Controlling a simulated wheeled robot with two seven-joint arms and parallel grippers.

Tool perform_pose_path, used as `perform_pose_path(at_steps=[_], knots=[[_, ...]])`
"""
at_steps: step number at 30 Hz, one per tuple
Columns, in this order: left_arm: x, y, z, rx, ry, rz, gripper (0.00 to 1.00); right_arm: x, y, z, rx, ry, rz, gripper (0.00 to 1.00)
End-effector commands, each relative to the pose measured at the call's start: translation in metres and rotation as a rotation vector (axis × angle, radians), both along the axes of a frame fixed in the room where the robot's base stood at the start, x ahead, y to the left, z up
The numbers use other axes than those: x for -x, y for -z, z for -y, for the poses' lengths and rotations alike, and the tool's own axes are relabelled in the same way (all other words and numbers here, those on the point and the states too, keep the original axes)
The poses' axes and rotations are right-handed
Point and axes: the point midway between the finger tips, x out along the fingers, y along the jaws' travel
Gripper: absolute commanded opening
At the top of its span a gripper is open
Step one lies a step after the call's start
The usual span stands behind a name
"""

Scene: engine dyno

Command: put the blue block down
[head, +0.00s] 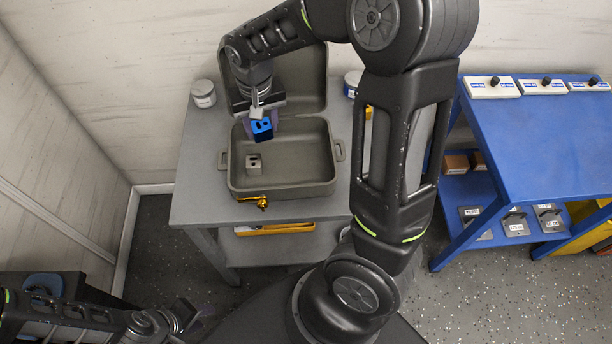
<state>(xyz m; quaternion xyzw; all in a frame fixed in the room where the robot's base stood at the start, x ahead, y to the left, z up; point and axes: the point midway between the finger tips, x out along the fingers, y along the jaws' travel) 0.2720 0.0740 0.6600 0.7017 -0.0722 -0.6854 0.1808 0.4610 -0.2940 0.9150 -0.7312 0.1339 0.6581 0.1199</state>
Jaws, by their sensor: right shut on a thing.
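The blue block (262,131) is in my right gripper (258,112), which is shut on it. It is held over the back left part of an open grey-green case (323,187). The block looks raised above the case floor, but the exact gap is hard to tell. A small grey block (254,163) with dark holes lies inside the case, just in front of the blue block. My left gripper (190,318) is low at the bottom left, away from the case; its fingers are dark and unclear.
The case stands on a grey table (196,172), its lid (309,85) raised behind. A white jar (203,94) stands at the back left. A brass piece (262,203) is at the case front. A blue bench (556,130) with switch boxes (491,87) stands at right.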

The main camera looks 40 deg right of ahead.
Motion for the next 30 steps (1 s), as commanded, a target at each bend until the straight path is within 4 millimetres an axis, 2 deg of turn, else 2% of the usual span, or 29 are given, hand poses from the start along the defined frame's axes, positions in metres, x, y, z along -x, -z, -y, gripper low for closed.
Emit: perform_pose_path(at_steps=[1, 3, 7, 20, 23, 30], knots=[[-0.001, 0.003, 0.0, 0.0, -0.001, 0.002, 0.36, 0.013, 0.008, 0.01, -0.001, 0.066, 0.0, 0.0], [-0.001, 0.003, 0.0, 0.001, -0.001, 0.003, 0.36, 0.026, 0.015, 0.019, 0.002, 0.151, 0.007, 0.0], [-0.001, 0.003, 0.0, 0.0, 0.0, 0.003, 0.36, 0.037, 0.022, 0.025, 0.002, 0.239, 0.015, 0.0], [-0.001, 0.003, 0.0, 0.001, 0.0, 0.002, 0.36, 0.039, 0.026, 0.026, 0.004, 0.263, 0.018, 0.0], [-0.001, 0.002, 0.0, 0.001, 0.0, 0.002, 0.36, 0.04, 0.037, 0.026, 0.005, 0.261, 0.014, 0.0], [-0.001, 0.0, 0.0, 0.0, -0.001, 0.002, 0.36, 0.04, 0.076, 0.026, 0.004, 0.263, 0.015, 0.0]])
